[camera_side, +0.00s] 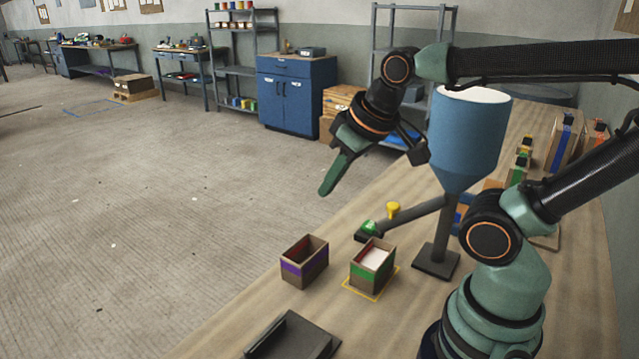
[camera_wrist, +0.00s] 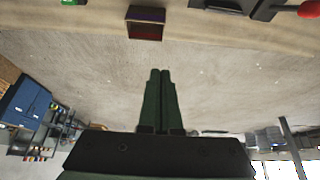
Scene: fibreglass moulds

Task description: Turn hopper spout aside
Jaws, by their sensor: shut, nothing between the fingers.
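The blue hopper (camera_side: 468,135) stands on a dark post with a flat foot. The tip is close to the open box with a green band (camera_side: 365,272), which has white contents. The open box with a purple band (camera_side: 305,263) stands left of it, and in the wrist view (camera_wrist: 145,24) it lies beyond my fingertips. My gripper (camera_side: 326,190) is shut and empty, raised left of the spout and apart from it; its fingers also show in the wrist view (camera_wrist: 160,74).
A yellow outline (camera_side: 352,289) surrounds the green-banded box's base. A dark tray-like piece (camera_side: 292,338) lies at the table's near edge. Several banded blocks (camera_side: 562,140) stand at the right. The air around my gripper is clear. A red knob (camera_wrist: 309,9) shows in the wrist view.

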